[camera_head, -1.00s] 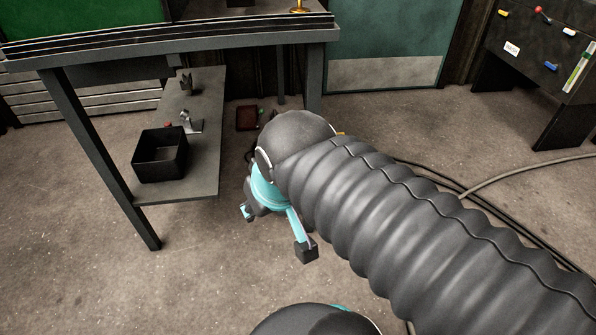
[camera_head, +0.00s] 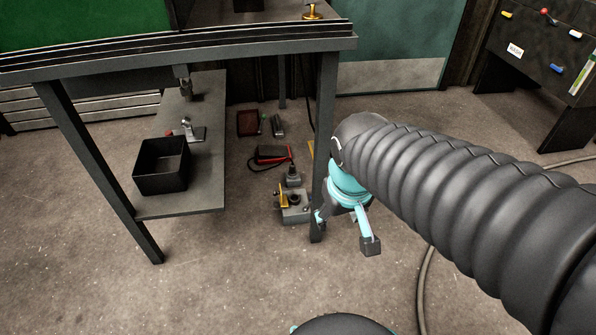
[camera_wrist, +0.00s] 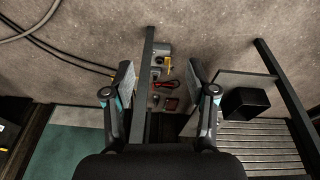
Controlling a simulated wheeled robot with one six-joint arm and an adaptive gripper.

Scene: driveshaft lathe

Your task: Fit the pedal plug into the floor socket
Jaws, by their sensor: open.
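My gripper (camera_head: 345,231) is open and empty, pointing down beside the bench's front right leg. In the wrist view its fingers (camera_wrist: 160,70) stand wide apart, with the leg showing between them. A grey floor box with a round dark hole, which looks like the floor socket (camera_head: 298,214), sits on the floor just left of that leg. A yellow part (camera_head: 283,196) stands on it. It also shows in the wrist view (camera_wrist: 161,49). A small grey upright piece (camera_head: 293,176) stands behind it, perhaps the plug; I cannot tell. A black and red item (camera_head: 272,154) with a dark cable lies farther back.
The bench leg (camera_head: 325,140) stands between my gripper and the grey box. A low shelf (camera_head: 207,160) carries a black bin (camera_head: 161,167) and small metal fixtures. A dark red tray (camera_head: 249,122) lies farther back. Open floor lies in front; cables run at the right.

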